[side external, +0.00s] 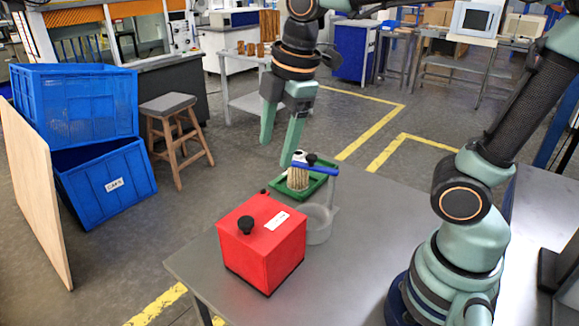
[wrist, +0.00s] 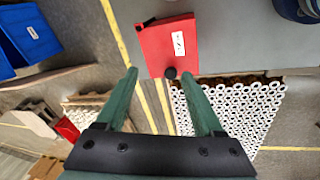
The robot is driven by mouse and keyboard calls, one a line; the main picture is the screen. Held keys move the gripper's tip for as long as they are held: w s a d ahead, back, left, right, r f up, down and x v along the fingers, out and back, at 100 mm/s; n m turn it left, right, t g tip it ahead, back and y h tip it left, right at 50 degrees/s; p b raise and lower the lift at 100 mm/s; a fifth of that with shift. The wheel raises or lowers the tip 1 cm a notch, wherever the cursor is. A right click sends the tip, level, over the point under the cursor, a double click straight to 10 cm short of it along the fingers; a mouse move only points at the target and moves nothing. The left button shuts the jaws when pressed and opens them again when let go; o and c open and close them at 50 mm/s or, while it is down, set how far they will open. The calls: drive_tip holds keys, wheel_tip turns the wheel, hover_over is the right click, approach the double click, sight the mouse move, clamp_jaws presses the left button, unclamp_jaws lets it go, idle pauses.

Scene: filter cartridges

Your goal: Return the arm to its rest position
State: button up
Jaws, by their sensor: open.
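My gripper (side external: 276,152) hangs in the air above the far part of the grey table (side external: 360,240), its two green fingers apart with nothing between them. In the wrist view the fingers (wrist: 158,75) also stand apart and empty. A tan pleated cartridge (side external: 298,179) with a white top stands in the green tray (side external: 318,188), below the gripper and slightly to its right. A blue bar (side external: 315,169) with a black knob lies across or beside it; I cannot tell which. A red box (side external: 262,245) with a black knob and white label stands nearer; it also shows in the wrist view (wrist: 165,45).
A translucent grey cylinder (side external: 318,222) stands between the red box and the tray. Blue crates (side external: 105,185), a wooden stool (side external: 178,135) and a leaning board (side external: 35,190) are on the floor at left. The table's right side looks clear beside my base.

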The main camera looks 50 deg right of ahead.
drive_tip(key=s+d+f+m+t, duration=0.2)
drive_tip(key=d+m, duration=0.4)
drive_tip(key=m, duration=0.8)
drive_tip(key=shift+s+t, duration=0.45)
drive_tip(key=shift+t, duration=0.05)
